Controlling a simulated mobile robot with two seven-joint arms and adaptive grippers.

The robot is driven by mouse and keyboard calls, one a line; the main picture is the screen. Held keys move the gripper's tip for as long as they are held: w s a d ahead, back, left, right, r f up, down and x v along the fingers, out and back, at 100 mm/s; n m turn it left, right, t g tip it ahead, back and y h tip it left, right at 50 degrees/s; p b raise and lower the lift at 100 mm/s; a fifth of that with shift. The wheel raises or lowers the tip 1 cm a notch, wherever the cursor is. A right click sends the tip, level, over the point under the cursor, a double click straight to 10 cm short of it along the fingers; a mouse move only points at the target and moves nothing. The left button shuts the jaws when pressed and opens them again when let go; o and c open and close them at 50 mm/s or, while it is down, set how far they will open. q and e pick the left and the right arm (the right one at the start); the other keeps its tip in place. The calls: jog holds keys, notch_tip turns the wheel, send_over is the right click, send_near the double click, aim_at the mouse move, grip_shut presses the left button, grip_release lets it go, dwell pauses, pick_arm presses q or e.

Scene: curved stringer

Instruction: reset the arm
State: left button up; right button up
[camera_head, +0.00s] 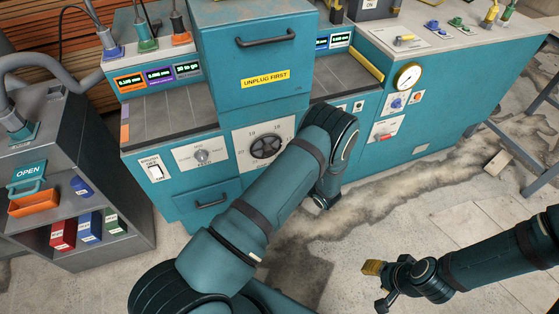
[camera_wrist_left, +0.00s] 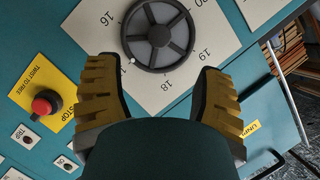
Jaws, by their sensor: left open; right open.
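My left arm (camera_head: 262,205) comes in from the lower left and bends in front of the teal machine; its gripper is hidden in the head view. In the left wrist view my left gripper (camera_wrist_left: 158,98) is open, with two ridged yellow fingers wide apart and nothing seen between them. A dark spoked handwheel (camera_wrist_left: 158,35) on a numbered white plate lies beyond the fingertips; the wheel also shows in the head view (camera_head: 265,146). My right gripper (camera_head: 378,285) is at the lower right, open and empty over the floor, apart from the machine.
The teal machine (camera_head: 255,108) has a drawer handle and an "UNPLUG FIRST" label. A red stop button (camera_wrist_left: 45,103) sits on a yellow plate left of the fingers. A grey shelf (camera_head: 120,225) with coloured boxes stands left. The floor (camera_head: 350,235) at the right is mostly clear.

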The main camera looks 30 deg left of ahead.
pick_arm(q)
jog(key=shift+s+d+r, duration=0.1)
jog(key=shift+s+d, duration=0.05)
jog(key=shift+d, duration=0.15)
dwell(0.4)
